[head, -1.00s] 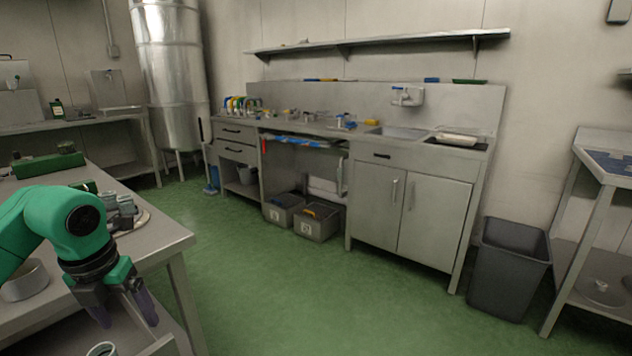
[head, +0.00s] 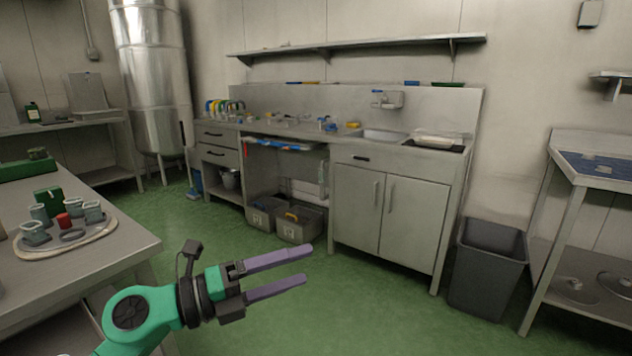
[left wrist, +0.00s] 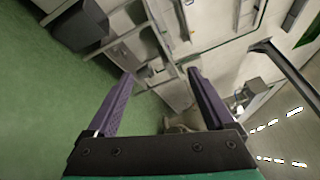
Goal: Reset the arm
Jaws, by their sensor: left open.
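My left gripper (head: 278,274) is at the bottom of the head view, over the green floor and to the right of the left table's corner. Its two purple fingers point right, spread apart, with nothing between them. In the left wrist view the same open fingers (left wrist: 160,100) frame an empty gap, with the grey cabinets and floor tilted behind them. My right gripper is in neither view.
The steel table (head: 110,256) at left holds a round tray (head: 84,239) with several small cups and a red piece. A sink counter (head: 350,150) runs along the back wall. A grey bin (head: 487,275) stands at right. The green floor between is clear.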

